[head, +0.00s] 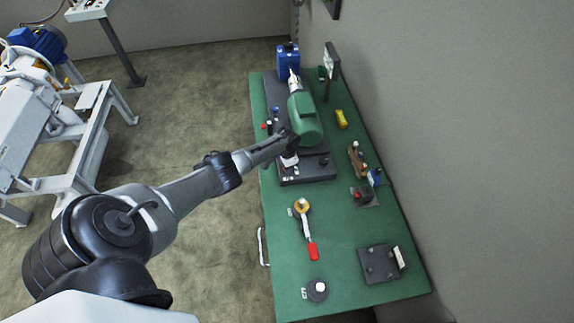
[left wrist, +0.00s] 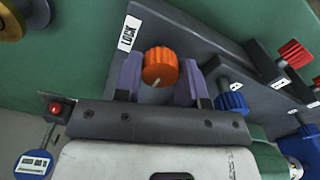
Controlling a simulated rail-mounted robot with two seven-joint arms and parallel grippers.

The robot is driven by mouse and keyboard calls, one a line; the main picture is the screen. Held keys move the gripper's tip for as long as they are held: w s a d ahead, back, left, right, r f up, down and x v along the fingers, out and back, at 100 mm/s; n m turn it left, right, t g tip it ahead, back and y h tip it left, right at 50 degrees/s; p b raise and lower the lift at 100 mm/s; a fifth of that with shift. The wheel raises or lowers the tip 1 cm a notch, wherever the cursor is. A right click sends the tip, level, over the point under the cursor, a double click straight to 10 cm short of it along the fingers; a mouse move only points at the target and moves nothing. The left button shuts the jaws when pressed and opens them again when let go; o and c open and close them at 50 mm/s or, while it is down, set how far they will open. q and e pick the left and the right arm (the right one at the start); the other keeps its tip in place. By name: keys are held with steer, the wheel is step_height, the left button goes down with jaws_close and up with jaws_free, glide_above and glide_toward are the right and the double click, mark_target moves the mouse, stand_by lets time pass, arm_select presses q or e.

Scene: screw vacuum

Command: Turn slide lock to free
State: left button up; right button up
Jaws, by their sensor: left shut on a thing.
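The slide lock appears as an orange knob (left wrist: 160,66) on a grey block in the left wrist view. A white label reading LOCK (left wrist: 129,33) lies up and to the left of it. A short pale mark shows on the knob's near side. My left gripper (left wrist: 160,80) has a purple pad on either side of the knob and is shut on it. In the head view my left gripper (head: 289,142) is at the dark base (head: 312,174) of the green machine (head: 306,118). The knob is hidden there. My right gripper is not in view.
To the right in the left wrist view are a blue knob (left wrist: 231,97) and a red knob (left wrist: 295,53). On the green table (head: 350,225) stand a red-handled tool (head: 312,250), a dark plate (head: 378,265) and a yellow object (head: 341,119). A wall bounds the right side.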

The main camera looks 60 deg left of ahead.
arm_select(q)
steer(key=o, duration=0.7)
steer(key=shift+o, duration=1.2)
steer(key=shift+r, duration=0.5)
step_height(320, 180, up, 13)
steer(key=p, duration=0.2)
steer(key=shift+p, duration=0.4)
steer(key=shift+f, duration=0.1)
